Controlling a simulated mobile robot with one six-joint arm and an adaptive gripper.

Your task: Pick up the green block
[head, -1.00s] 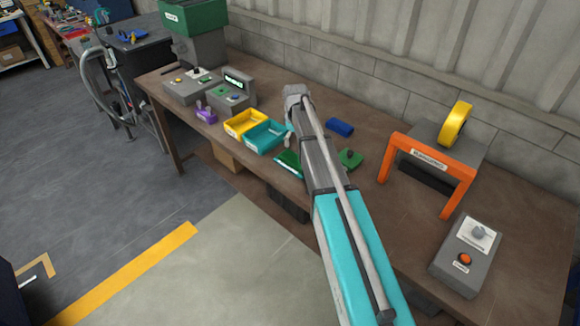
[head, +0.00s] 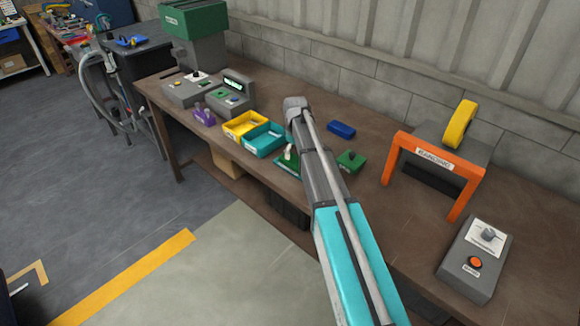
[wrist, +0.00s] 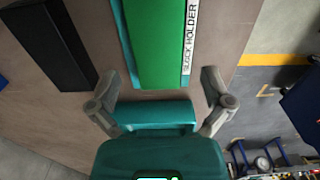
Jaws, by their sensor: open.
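A bright green piece (wrist: 160,40) lies in the wrist view, on or in a darker green base with a white "BLOCK HOLDER" label (wrist: 190,38). I cannot tell whether it is a separate block. In the head view the green holder (head: 282,165) is on the bench's front side, partly hidden by my arm. My gripper (wrist: 157,88) is open, its two fingers spread at the near end of the holder, with nothing visibly held. A fingertip shows above the holder in the head view. Another green piece with a dark knob (head: 351,160) lies right of my arm.
A teal bin (head: 265,150) and yellow bin (head: 232,133) stand left of the holder. A blue block (head: 341,129) lies behind. An orange-framed stand (head: 398,142) and a grey control box (head: 474,262) are at right. A black bar (wrist: 45,45) lies beside the holder.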

